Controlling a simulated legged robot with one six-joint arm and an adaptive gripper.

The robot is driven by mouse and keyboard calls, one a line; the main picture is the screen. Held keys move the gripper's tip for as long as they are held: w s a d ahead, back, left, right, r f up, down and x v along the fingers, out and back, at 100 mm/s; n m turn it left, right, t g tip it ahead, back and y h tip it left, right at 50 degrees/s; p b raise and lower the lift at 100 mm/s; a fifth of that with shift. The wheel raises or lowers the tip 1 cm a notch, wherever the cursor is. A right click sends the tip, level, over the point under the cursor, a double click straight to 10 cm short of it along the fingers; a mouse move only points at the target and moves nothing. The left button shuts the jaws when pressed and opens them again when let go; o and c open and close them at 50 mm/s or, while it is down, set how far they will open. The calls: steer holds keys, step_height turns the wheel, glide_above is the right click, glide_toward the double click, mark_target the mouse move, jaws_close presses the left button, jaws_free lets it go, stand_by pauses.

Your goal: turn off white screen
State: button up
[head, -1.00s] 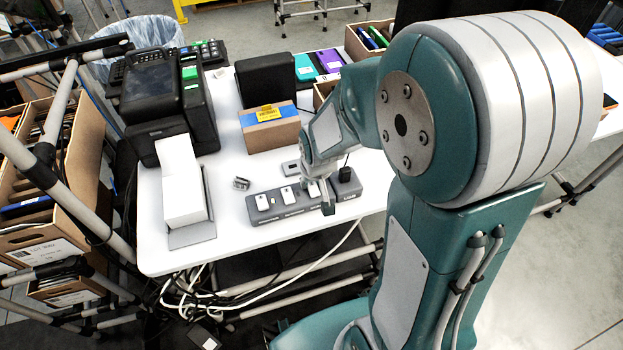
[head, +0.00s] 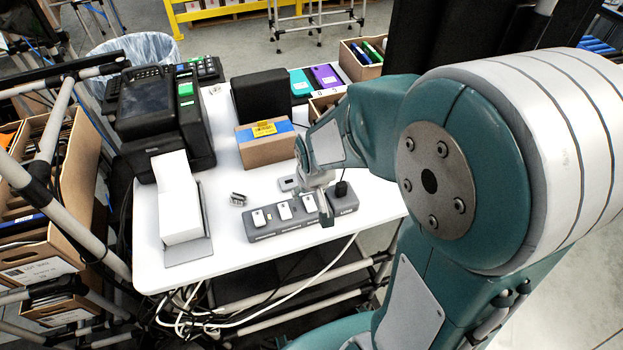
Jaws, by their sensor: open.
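A grey dock strip (head: 275,231) lies near the front edge of the white table and holds several small units. Three of them have white faces: the left one (head: 260,217), the middle one (head: 285,210) and the right one (head: 309,203). Which of these is the white screen, I cannot tell. My gripper (head: 316,203) is open and points down at the right part of the dock, beside the right white unit. It partly hides that area, and I cannot tell whether a finger touches anything.
A black machine with a dark screen (head: 146,95) stands at the back left, with a white block (head: 178,205) in front. A cardboard box (head: 265,150) sits behind the dock. A black plug (head: 341,188) stands at the dock's right end. Cables hang below the table.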

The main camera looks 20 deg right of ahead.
steer(key=v, duration=0.9)
steer(key=s+r+t, duration=0.2)
steer(key=s+r, duration=0.6)
steer(key=s, duration=0.3)
steer(key=shift+s, duration=0.3)
steer(key=shift+r, duration=0.15)
steer(key=shift+c, duration=0.8)
